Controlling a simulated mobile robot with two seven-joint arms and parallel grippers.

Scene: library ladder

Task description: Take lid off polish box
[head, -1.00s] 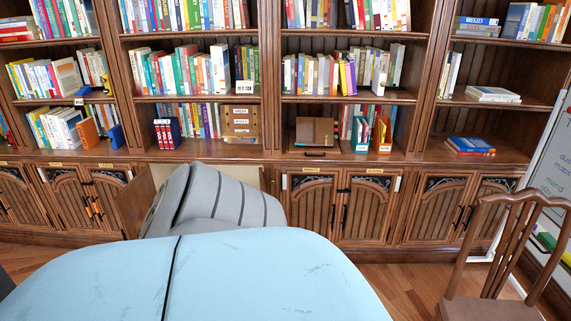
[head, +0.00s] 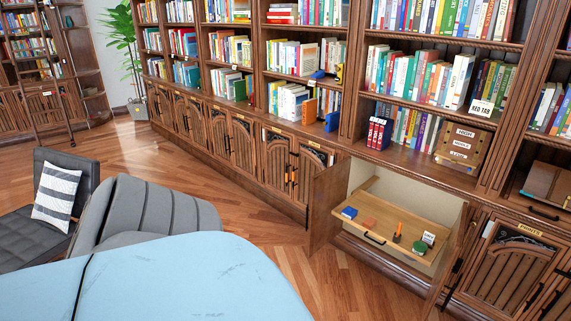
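Neither of my grippers is in view. I cannot pick out the polish box for certain. A pale wooden pull-out tray (head: 398,231) sticks out of an open cabinet in the head view. On it are a small blue box (head: 349,213), a flat orange-brown block (head: 369,224), a small orange and dark upright item (head: 397,234), a round green tin (head: 420,247) and a small white label card (head: 429,238). They are too small to read or to tell which has a lid.
The open cabinet door (head: 326,205) stands at the tray's left. A brown wooden case with labels (head: 462,147) sits on the shelf above, right of red binders (head: 376,133). A dark chair with a striped cushion (head: 57,193) is at left. Wooden floor (head: 255,215) is free before the cabinets.

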